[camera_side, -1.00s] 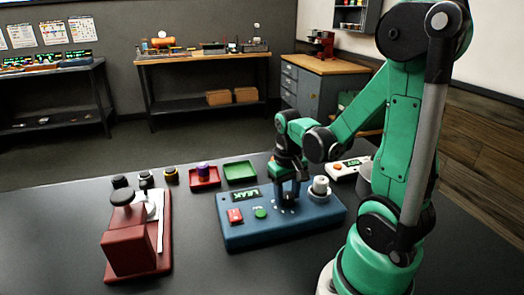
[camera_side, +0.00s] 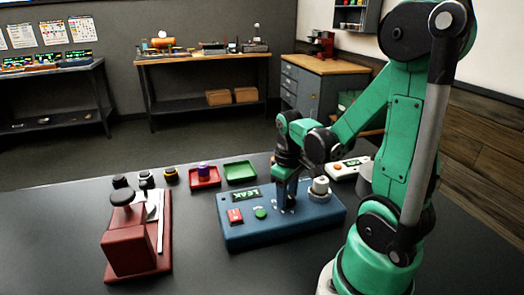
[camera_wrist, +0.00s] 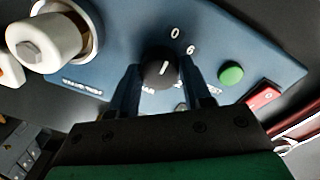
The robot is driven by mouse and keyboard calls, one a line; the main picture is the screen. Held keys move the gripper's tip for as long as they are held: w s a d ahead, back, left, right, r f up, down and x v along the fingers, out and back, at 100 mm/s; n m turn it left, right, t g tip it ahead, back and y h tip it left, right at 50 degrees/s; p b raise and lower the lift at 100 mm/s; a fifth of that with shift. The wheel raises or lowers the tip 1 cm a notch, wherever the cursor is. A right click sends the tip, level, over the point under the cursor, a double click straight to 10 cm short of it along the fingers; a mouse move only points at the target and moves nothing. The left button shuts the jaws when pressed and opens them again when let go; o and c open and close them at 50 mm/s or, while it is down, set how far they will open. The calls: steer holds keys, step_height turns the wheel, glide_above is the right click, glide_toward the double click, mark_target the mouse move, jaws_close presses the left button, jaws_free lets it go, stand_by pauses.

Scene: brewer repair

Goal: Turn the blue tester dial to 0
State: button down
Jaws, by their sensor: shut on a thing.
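The blue tester (camera_side: 240,236) sits on the dark table, with a display (camera_side: 246,195) that reads LEAK. Its black dial (camera_wrist: 160,70) shows in the wrist view, with a white pointer line and the marks 0 and 6 beyond it. The pointer slants slightly right of straight up, toward the area of the 0. My gripper (camera_wrist: 163,78) points down over the tester, with one finger on each side of the dial, shut on it.
On the tester are a green button (camera_wrist: 231,73), a red switch (camera_wrist: 264,97) and a pale cylindrical part (camera_wrist: 45,38) in a round seat. A red machine (camera_side: 130,245) stands at the left. A red tray (camera_side: 204,183) and a green tray (camera_side: 240,180) lie behind the tester.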

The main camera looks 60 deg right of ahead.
steer(key=shift+c, duration=1.9)
jaws_free()
steer(key=shift+r, duration=0.1)
steer(key=shift+a+r, duration=0.1)
steer(key=shift+r, duration=2.6)
steer(key=w+a+t, duration=0.1)
steer(key=a, duration=0.1)
steer(key=w+a+r+t, duration=0.1)
steer(key=w+a+n+t, duration=0.1)
steer(key=w+a, duration=0.1)
steer(key=shift+a+r+h, duration=0.2)
steer(key=shift+a+h, duration=0.1)
steer(key=shift+a, duration=0.05)
steer(key=w+a+r+n+t+y, duration=0.1)
steer(key=a+t, duration=0.3)
steer(key=a, duration=0.4)
steer(key=shift+w+r, duration=0.6)
steer(key=shift+w, duration=0.15)
